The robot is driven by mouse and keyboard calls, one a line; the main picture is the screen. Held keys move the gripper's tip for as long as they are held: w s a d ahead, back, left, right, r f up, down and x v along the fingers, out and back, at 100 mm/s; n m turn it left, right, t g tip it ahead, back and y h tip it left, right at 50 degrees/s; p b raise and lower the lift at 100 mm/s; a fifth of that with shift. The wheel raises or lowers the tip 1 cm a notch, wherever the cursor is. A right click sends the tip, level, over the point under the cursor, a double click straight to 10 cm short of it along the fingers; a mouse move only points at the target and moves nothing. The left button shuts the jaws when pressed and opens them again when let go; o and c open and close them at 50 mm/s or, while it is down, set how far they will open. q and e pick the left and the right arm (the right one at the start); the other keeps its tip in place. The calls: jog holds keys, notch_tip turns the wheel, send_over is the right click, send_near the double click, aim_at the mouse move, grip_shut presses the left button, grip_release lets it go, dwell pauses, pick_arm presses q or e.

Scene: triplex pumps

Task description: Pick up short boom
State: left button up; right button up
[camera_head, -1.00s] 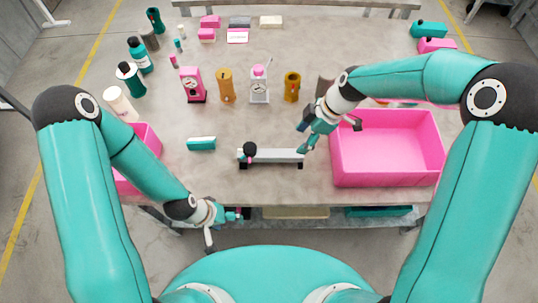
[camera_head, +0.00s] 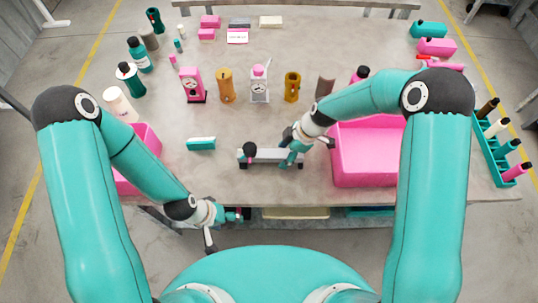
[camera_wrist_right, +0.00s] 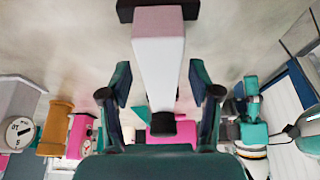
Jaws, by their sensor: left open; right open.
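A pale grey bar, which I take for the short boom (camera_head: 266,155), lies left to right near the table's front edge on dark feet. Its left end has a black knob with some pink. My right gripper (camera_head: 297,153) is at the bar's right end, which it partly hides in the head view. In the right wrist view the open fingers (camera_wrist_right: 158,85) stand on either side of the white bar (camera_wrist_right: 158,65), with gaps between; whether they touch it I cannot tell. My left gripper (camera_head: 224,227) is open and empty, in front of the table's front edge.
A pink bin (camera_head: 365,175) is right of the bar, partly behind my right arm. A small teal-and-white block (camera_head: 201,143) lies to the left. Dial gauges, an orange cylinder (camera_head: 226,86) and bottles stand behind. A teal rack (camera_head: 500,150) is at the far right.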

jog(key=shift+a+f, duration=0.1)
jog(key=shift+f, duration=0.1)
grip_shut()
jog(key=shift+r, duration=0.1)
notch_tip(320, 180, up, 10)
jog(key=shift+f, duration=0.1)
dwell(0.7)
jog(key=shift+f, duration=0.15)
jog(key=shift+f+b, duration=4.9)
jog(key=shift+b, duration=0.1)
